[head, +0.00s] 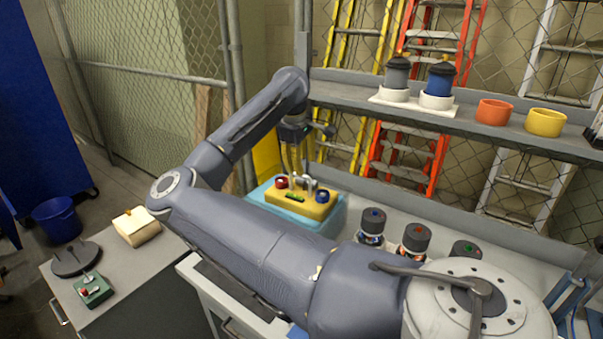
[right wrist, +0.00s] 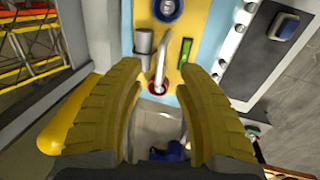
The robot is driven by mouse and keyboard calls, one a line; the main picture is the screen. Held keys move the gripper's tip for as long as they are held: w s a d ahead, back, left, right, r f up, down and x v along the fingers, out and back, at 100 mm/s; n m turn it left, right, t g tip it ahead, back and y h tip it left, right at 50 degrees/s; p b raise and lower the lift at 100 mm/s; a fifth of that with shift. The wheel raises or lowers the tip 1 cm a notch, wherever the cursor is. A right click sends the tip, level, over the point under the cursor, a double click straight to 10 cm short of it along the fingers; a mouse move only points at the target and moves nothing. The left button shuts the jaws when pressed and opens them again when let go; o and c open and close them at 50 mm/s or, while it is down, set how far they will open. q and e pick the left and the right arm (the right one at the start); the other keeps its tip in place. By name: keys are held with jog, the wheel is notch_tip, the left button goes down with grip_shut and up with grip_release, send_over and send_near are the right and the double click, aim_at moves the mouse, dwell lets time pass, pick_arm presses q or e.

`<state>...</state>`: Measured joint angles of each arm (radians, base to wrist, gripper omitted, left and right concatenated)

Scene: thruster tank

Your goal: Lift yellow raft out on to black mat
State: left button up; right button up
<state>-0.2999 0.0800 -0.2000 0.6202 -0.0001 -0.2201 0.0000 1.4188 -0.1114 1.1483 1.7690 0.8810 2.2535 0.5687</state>
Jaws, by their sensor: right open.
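The yellow raft (head: 290,201) sits in the light-blue tank (head: 262,190). It carries a red ring, a blue ring, a green piece, a grey cylinder and a pale bent pipe. My right gripper (head: 294,170) hangs over the raft, its yellow fingers pointing down and open. In the right wrist view, the raft (right wrist: 174,45) lies beyond the open fingers (right wrist: 160,98), with the bent pipe (right wrist: 161,58) and red ring in line with the gap. A dark mat (right wrist: 262,55) lies beside the tank, bearing a blue item; my arm mostly hides it in the head view. My left gripper is out of view.
Several dark canisters (head: 416,240) stand right of the tank. A shelf (head: 470,125) behind holds two lidded jars, an orange bowl (head: 494,112) and a yellow bowl (head: 545,122). A grey cabinet (head: 130,270) at left holds a cream block and a small green box.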

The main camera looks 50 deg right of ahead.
send_over(301, 189)
jog(key=s+a, duration=0.2)
jog(key=shift+a+x, duration=0.2)
jog(key=shift+x, duration=1.05)
jog(key=shift+a+x, duration=0.2)
jog(key=shift+x, duration=1)
jog(key=shift+f, duration=0.1)
jog(key=shift+c, duration=0.2)
grip_shut()
